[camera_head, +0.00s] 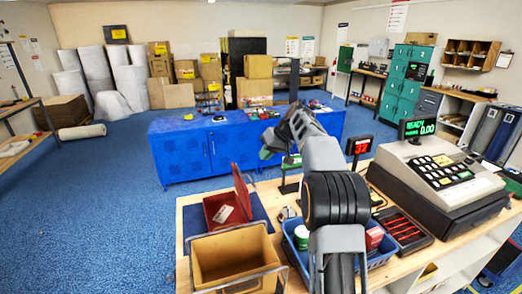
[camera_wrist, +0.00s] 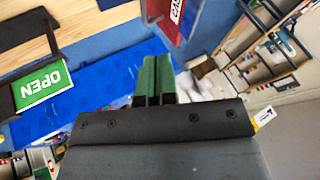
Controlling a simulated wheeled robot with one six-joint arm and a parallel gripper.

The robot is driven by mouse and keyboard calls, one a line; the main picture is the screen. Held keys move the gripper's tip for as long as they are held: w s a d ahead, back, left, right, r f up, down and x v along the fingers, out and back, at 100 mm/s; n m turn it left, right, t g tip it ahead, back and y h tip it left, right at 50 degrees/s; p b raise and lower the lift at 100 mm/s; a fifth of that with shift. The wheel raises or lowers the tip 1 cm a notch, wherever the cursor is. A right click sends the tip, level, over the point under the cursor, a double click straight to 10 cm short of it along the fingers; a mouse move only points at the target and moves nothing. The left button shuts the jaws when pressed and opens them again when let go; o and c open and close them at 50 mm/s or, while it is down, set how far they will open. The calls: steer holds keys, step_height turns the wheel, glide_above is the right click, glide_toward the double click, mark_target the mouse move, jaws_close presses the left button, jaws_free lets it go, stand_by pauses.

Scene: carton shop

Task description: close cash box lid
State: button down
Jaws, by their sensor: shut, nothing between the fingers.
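The red cash box (camera_head: 222,209) stands on a blue mat on the wooden counter, with a pale slip inside it. Its red lid (camera_head: 241,188) is raised, standing steeply at the box's right side. In the wrist view the red lid (camera_wrist: 184,30) shows at the top, with a white lettered label, just beyond my fingertips. My gripper (camera_head: 265,153) is above and to the right of the lid in the head view. In the wrist view my green fingers (camera_wrist: 156,75) are shut together and empty. I cannot tell whether they touch the lid.
A cardboard carton (camera_head: 235,258) stands in front of the cash box. A blue basket (camera_head: 294,238) and a cash register (camera_head: 440,170) are to the right. A green OPEN sign (camera_wrist: 42,88) shows in the wrist view. A blue cabinet (camera_head: 200,150) stands behind the counter.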

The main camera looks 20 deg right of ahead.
steer(key=w+a+f+p, duration=0.1)
steer(key=a+f, duration=0.3)
steer(key=a, duration=0.2)
steer(key=shift+w+a+f+p, duration=0.3)
steer(key=shift+w+f+p, duration=0.05)
steer(key=shift+p, duration=0.05)
